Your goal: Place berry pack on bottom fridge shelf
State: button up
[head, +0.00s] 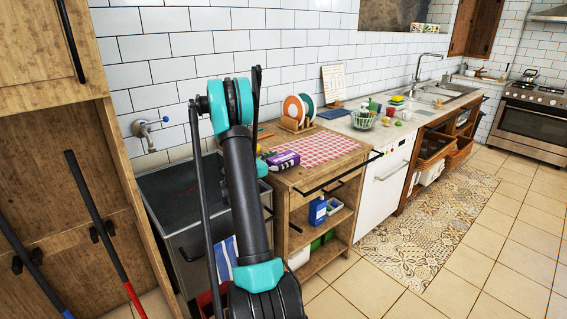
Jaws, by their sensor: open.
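I cannot make out a berry pack for certain. A purple box with light markings (285,160) lies on the wooden counter at the left end of a red checkered cloth (318,148); I cannot tell what it holds. No open fridge or fridge shelf is recognisable in the head view. My black and teal arm rises through the middle of the picture in front of the counter. My gripper cannot be made out; the arm covers part of the area behind it.
A wooden cabinet (45,85) stands close at left, with a dark metal basin unit (170,200) beside it. Plates stand in a rack (297,124). A green basket (362,121) and small items sit near the sink (437,92). The tiled floor (480,270) at right is clear.

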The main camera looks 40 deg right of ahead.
jog(key=shift+w+d, duration=0.1)
jog(key=shift+d, duration=0.5)
jog(key=shift+c, duration=0.3)
jog(key=c, duration=1.5)
jog(key=shift+c, duration=0.2)
jog(key=shift+r, duration=0.2)
